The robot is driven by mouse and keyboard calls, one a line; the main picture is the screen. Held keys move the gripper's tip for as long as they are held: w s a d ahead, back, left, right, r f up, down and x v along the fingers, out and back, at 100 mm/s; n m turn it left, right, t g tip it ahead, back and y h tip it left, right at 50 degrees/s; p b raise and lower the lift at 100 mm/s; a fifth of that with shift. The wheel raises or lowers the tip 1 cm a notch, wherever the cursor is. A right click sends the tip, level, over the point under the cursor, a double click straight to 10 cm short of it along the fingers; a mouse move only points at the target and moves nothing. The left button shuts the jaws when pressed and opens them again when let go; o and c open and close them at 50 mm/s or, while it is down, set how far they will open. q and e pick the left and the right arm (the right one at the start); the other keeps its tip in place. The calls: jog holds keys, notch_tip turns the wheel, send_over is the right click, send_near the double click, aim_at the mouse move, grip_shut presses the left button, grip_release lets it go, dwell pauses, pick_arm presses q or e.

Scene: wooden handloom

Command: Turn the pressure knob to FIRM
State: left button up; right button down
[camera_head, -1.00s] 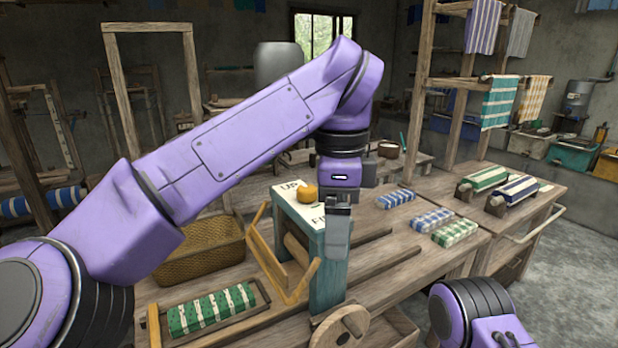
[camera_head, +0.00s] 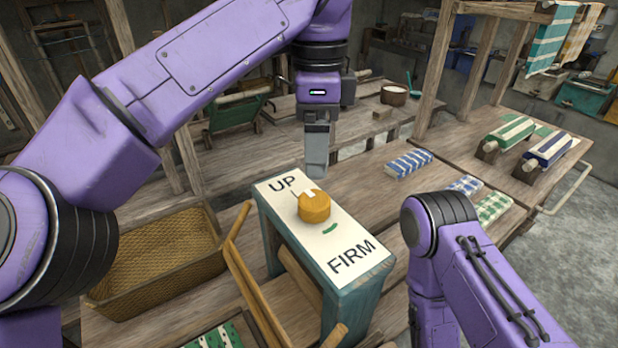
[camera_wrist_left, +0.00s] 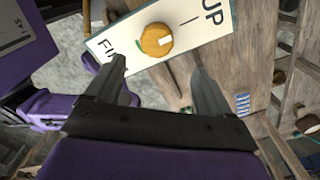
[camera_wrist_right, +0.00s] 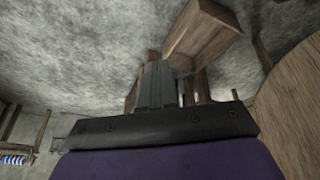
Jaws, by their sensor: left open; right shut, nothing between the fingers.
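The round orange pressure knob (camera_head: 314,206) sits on a white label plate (camera_head: 297,231) on top of a teal wooden post (camera_head: 352,298). Its white mark points towards UP, and a green arc lies on its FIRM side. My left gripper (camera_head: 316,172) points down, apart from the knob, and appears just behind it in the head view. In the left wrist view the open, empty fingers (camera_wrist_left: 157,60) straddle the line to the knob (camera_wrist_left: 156,39), which lies beyond their tips. My right gripper (camera_wrist_right: 157,72) is shut and empty in its wrist view; the head view shows only its arm.
A wicker basket (camera_head: 160,262) stands left of the post, and a wooden frame (camera_head: 262,290) leans close beside it. Striped cloth bundles (camera_head: 409,164) lie on the bench to the right. My right arm is close to the post's right side.

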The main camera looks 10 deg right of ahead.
pick_arm(q)
jog(key=b, duration=0.2)
send_over(316, 198)
jog(key=f, duration=0.5)
jog(key=shift+s, duration=0.2)
jog(key=f, duration=0.4)
jog(key=shift+w+f, duration=0.2)
jog(key=shift+w, duration=0.1)
jog(key=shift+f, duration=0.3)
jog(key=shift+s+f, duration=0.1)
jog(key=shift+s, duration=0.05)
jog(key=c, duration=1)
